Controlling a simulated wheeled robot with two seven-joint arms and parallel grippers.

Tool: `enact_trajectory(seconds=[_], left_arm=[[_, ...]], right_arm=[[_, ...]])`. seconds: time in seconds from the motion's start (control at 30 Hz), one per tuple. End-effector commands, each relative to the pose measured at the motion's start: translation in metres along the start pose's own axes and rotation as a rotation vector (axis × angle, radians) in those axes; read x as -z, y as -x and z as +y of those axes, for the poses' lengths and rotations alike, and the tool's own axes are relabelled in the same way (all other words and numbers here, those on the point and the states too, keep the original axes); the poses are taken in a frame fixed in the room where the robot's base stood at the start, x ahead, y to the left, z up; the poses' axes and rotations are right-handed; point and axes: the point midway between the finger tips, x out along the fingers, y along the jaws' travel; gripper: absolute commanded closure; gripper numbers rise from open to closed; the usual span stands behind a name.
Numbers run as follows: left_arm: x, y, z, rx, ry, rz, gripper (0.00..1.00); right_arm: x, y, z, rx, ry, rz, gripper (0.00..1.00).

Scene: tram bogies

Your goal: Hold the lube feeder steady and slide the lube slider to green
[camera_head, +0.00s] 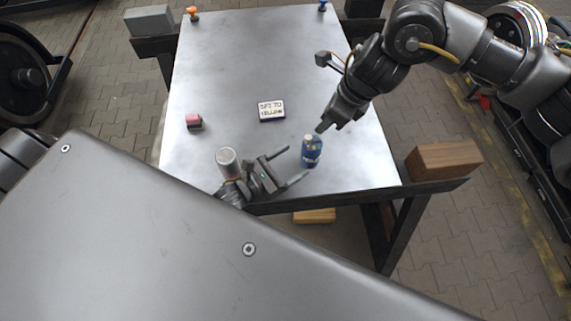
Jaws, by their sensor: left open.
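A small blue bottle-shaped object with a pale top (311,153), which looks like the lube feeder, stands upright near the table's front right edge. The lube slider and its colours are too small to make out. My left gripper (296,164) is open, its two fingers pointing right towards the blue object, just left of it. It holds nothing that I can see. My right gripper (328,128) points down and left, its tips just above and right of the blue object's top. Whether they touch it, or how far they are apart, I cannot tell.
A wooden block (444,160) lies at the right. The table's middle is mostly clear.

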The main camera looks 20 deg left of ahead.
Motion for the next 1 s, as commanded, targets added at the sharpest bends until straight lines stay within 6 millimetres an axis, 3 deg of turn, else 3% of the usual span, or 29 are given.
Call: enact_trajectory(seconds=[0.3, 0.5, 0.93, 1.0], left_arm=[[-0.001, -0.058, 0.000, -0.001, 0.000, -0.004, 0.23], [-0.001, -0.082, -0.001, -0.001, 0.002, -0.002, 0.23], [0.000, -0.092, -0.001, 0.000, 0.002, -0.001, 0.23], [0.000, -0.092, 0.000, 0.000, 0.002, -0.001, 0.29]], right_arm=[[0.000, 0.000, 0.000, 0.000, 0.000, 0.000, 0.64], [0.000, 0.000, 0.000, 0.000, 0.000, 0.000, 0.64], [0.000, 0.000, 0.000, 0.000, 0.000, 0.000, 0.64], [0.000, 0.000, 0.000, 0.000, 0.000, 0.000, 0.64]])
